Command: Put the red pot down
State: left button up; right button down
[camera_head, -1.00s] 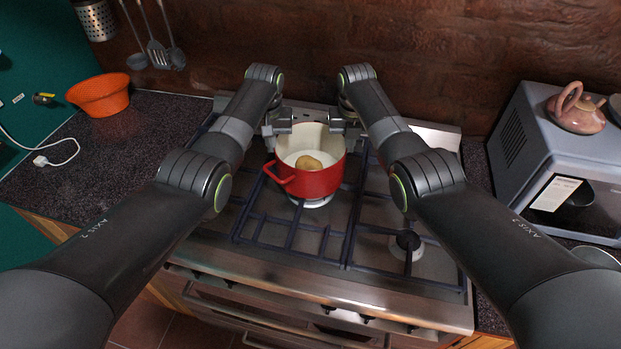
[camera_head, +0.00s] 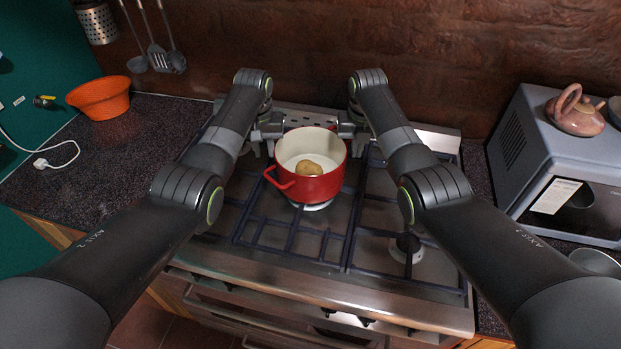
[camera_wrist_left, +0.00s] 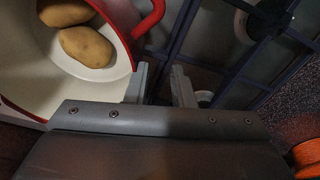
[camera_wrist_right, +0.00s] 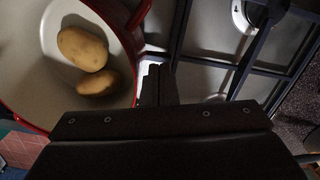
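The red pot (camera_head: 318,186) with a cream inside stands upright over a burner of the stove. One red handle (camera_head: 279,177) points to the front left. Two potatoes (camera_wrist_left: 87,47) lie in the pot; the head view shows one clearly (camera_head: 309,168). My left gripper (camera_wrist_left: 162,86) is open and empty beside the pot's left wall, with a gap between its fingers. My right gripper (camera_wrist_right: 160,84) is at the pot's right side, its fingers together with nothing visible between them. In the head view, the fingertips are hard to make out.
The stove's dark grates (camera_head: 290,240) surround the pot, with a free burner (camera_head: 406,248) at front right. An orange bowl (camera_head: 100,96) is on the left counter. A grey microwave (camera_head: 512,140) with a pink teapot (camera_head: 575,112) stands right. The brick wall is close behind.

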jog(key=c, duration=1.7)
grip_release()
pick_arm(q)
jog(key=shift+s, duration=0.1)
pick_arm(e)
jog(key=shift+s, duration=0.1)
pick_arm(q)
jog(key=shift+r, duration=0.1)
notch_tip(320, 180, up, 12)
jog(key=shift+s, duration=0.4)
pick_arm(e)
jog(key=r, duration=1.2)
jog(key=shift+s, duration=0.35)
jog(key=shift+f, duration=0.1)
